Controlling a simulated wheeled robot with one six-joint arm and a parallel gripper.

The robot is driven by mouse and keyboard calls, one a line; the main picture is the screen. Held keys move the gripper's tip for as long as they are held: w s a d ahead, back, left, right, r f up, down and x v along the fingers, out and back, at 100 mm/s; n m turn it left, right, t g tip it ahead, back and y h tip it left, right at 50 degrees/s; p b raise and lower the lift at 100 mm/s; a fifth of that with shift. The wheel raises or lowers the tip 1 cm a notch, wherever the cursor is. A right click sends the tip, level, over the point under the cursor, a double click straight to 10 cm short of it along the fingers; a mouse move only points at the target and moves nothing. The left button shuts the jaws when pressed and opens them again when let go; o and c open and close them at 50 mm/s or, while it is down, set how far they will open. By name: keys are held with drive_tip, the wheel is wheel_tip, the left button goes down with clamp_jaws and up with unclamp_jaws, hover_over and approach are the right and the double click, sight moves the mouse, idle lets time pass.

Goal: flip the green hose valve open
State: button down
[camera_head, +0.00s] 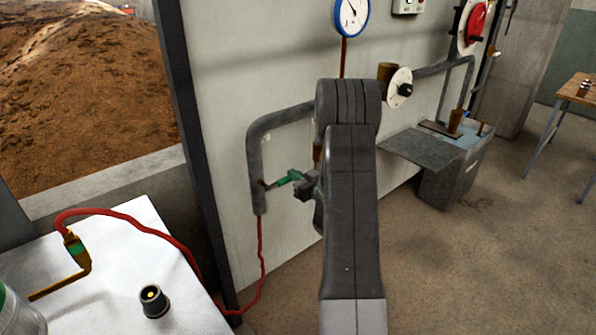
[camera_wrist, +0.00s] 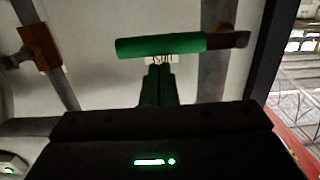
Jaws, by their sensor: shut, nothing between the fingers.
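A green valve handle (camera_head: 290,177) sticks out to the right from the grey pipe on the wall panel, above the point where the red hose (camera_head: 261,260) joins. In the wrist view the green handle (camera_wrist: 160,45) lies nearly level across the upper middle, with a dark stem at its right end. My gripper (camera_head: 312,186) is at the right end of the handle in the head view, partly hidden by my arm. In the wrist view its fingers (camera_wrist: 159,72) are shut and empty, with their tips just below the handle. I cannot tell whether they touch it.
The red hose runs down to a white table (camera_head: 110,270), ending in a brass fitting with a green band (camera_head: 76,248). A gauge (camera_head: 351,16) is above.

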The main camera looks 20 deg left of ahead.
drive_tip(key=shift+w+d+f+m+b, duration=0.1)
drive_tip(key=shift+f+m+b, duration=0.4)
drive_tip(key=shift+f, duration=0.1)
idle(0.4)
drive_tip(key=s+a+f+m+b, duration=0.1)
drive_tip(key=s+f+m+b, duration=0.1)
drive_tip(key=f+m+b, duration=0.2)
drive_tip(key=s+a+f+m+b, duration=0.2)
drive_tip(key=f+m, duration=0.4)
drive_tip(key=m, duration=0.5)
drive_tip(key=shift+s+g+y+b, duration=0.35)
drive_tip(key=shift+s+b, duration=0.25)
drive_tip(key=shift+b, duration=0.3)
drive_tip(key=shift+s+a+f, duration=0.1)
drive_tip(key=shift+s+a, duration=0.05)
drive_tip(key=shift+s, duration=0.05)
drive_tip(key=shift+w, duration=0.15)
